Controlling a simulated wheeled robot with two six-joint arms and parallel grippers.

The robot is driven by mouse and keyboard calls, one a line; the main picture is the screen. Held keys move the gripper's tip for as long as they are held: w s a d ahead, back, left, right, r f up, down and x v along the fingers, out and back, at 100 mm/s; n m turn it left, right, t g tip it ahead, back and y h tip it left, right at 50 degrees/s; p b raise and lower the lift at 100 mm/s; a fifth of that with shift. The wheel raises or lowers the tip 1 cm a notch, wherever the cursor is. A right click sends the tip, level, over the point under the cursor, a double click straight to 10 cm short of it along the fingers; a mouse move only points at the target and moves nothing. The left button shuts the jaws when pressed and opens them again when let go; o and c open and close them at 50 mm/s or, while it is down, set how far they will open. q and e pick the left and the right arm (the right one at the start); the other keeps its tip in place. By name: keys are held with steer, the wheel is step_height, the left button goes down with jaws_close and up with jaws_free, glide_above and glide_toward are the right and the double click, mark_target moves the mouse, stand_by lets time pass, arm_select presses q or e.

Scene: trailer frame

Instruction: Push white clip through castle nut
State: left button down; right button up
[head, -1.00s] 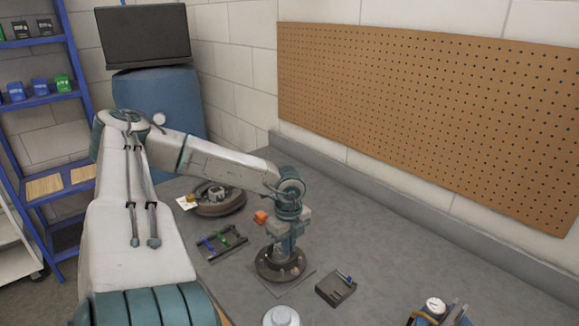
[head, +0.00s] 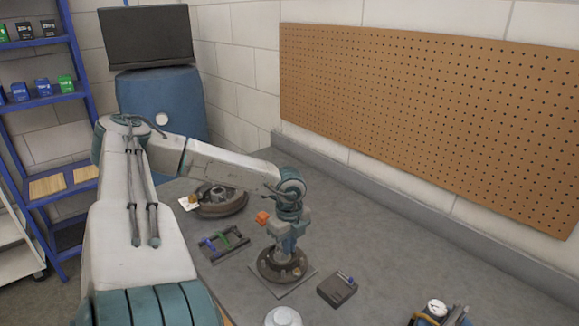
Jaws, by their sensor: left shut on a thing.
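My left gripper (head: 284,248) points straight down over a round dark hub (head: 268,270) on a thin square plate on the bench. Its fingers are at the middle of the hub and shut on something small. The held thing is hidden by the gripper and too small to make out. The castle nut and the white clip cannot be made out in this view. My right gripper is not in view.
A small dark box (head: 337,291) stands right of the hub. A rack with green and blue pieces (head: 224,243) and a second round part (head: 221,205) lie to the left. A gauge tool (head: 437,309) is at the front right. The bench along the wall is clear.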

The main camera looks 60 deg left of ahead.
arm_select(q)
steer(key=c, duration=1.1)
jaws_free()
step_height(320, 180, up, 7)
steer(key=p, duration=0.7)
